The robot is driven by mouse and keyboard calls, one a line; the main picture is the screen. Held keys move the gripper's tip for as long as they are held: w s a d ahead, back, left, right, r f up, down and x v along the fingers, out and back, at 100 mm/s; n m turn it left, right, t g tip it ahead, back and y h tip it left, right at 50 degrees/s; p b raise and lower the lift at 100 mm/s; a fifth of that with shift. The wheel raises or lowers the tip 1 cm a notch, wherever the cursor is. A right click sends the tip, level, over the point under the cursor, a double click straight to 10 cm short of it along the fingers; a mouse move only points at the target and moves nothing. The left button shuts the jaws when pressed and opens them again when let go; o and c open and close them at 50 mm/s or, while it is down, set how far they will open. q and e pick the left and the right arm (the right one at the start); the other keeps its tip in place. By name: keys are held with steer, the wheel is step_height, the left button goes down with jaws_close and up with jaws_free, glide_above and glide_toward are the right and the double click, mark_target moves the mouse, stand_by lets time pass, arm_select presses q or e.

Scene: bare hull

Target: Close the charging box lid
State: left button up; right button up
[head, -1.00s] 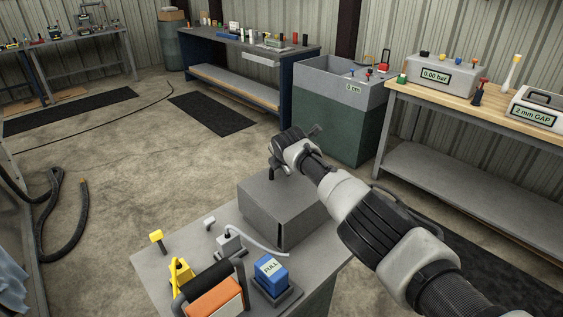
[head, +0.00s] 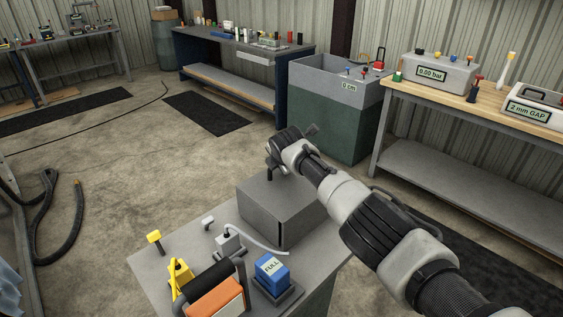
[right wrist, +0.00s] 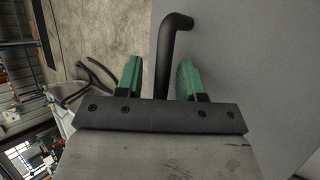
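The grey charging box (head: 292,214) stands at the back of the near workbench. Its grey lid (head: 258,196) looks flat and level on top; I cannot tell whether it is fully seated. A black bent handle (head: 269,174) rises at the lid's far left edge. My right gripper (head: 276,160) is at this handle. In the right wrist view, the green fingers of the right gripper (right wrist: 160,80) stand apart on either side of the black handle (right wrist: 166,62), with a visible gap on the left. The left gripper is not in view.
The near bench (head: 165,262) also holds a blue block marked FULL (head: 271,270), an orange block (head: 214,300), a yellow-topped post (head: 154,237) and a grey connector with a pale cable (head: 230,243). A wooden-topped bench (head: 445,97) is at right. Open floor lies left.

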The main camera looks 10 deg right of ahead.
steer(key=shift+p+v, duration=0.5)
steer(key=shift+v, duration=0.3)
steer(key=v, duration=0.9)
steer(key=shift+b, duration=0.3)
